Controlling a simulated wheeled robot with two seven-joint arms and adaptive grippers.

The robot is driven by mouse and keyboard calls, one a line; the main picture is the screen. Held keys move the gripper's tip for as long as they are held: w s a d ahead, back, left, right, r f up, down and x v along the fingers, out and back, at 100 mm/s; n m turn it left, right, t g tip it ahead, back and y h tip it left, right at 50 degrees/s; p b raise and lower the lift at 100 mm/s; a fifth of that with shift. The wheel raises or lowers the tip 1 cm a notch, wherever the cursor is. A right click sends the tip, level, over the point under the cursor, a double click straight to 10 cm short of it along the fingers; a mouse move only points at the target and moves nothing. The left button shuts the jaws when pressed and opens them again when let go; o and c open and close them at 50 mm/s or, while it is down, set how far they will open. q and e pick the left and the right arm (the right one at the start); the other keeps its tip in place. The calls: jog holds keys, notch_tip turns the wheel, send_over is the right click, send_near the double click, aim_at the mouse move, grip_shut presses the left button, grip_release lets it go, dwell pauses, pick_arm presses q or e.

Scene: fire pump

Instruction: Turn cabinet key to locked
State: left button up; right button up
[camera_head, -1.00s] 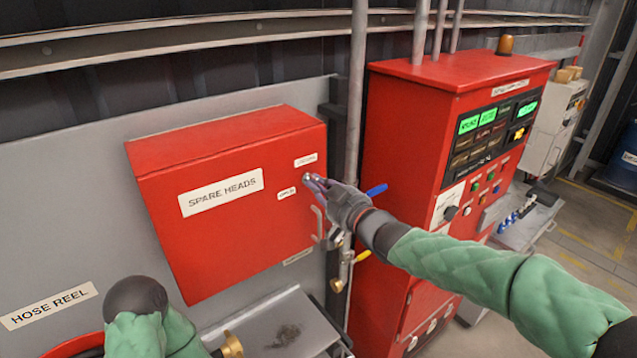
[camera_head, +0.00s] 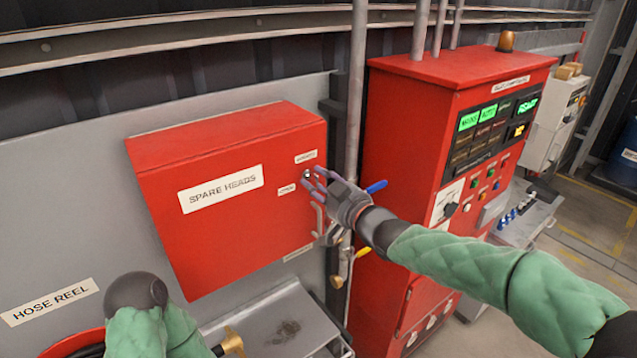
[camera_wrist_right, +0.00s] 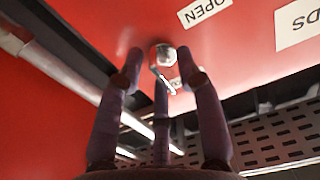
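The red cabinet (camera_head: 235,235) hangs on the grey wall panel. Its small metal key lock (camera_head: 307,174) sits near the door's right edge, between an upper label (camera_head: 306,157) and the OPEN label (camera_head: 286,189). My right gripper (camera_head: 313,183) is at the lock with its fingers spread. In the right wrist view, the fingers (camera_wrist_right: 160,68) stand apart around the round silver lock (camera_wrist_right: 165,54). A thin bright key part (camera_wrist_right: 166,84) extends from it, towards a second label partly behind a finger. Whether a finger touches the key cannot be told. My left gripper is not seen.
A vertical pipe (camera_head: 354,110) and valves with blue (camera_head: 376,187) and yellow handles stand close right of the cabinet. Beyond is the red pump control panel (camera_head: 410,130). A grey shelf (camera_head: 265,325) lies below the cabinet.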

jog(key=v, duration=1.2)
jog(key=shift+f, duration=0.1)
notch_tip(320, 180, down, 46)
jog(key=d+m+g+h+b, duration=0.2)
jog(key=m+g+h+b, duration=0.35)
jog(key=b, duration=0.65)
jog(key=s+f+m+g+b, duration=0.1)
jog(key=s+f+g+b, duration=0.2)
jog(key=s+f, duration=0.5)
jog(key=s+f+m+g+b, duration=0.1)
jog(key=s+f+b, duration=0.3)
jog(key=f, duration=1.2)
jog(key=s+f+m+g+h+b, duration=0.1)
jog(key=s+f+g+b, duration=0.3)
jog(key=s+f, duration=0.8)
jog(key=shift+d+m+g, duration=0.3)
jog(key=shift+m+g, duration=0.05)
jog(key=shift+m, duration=0.1)
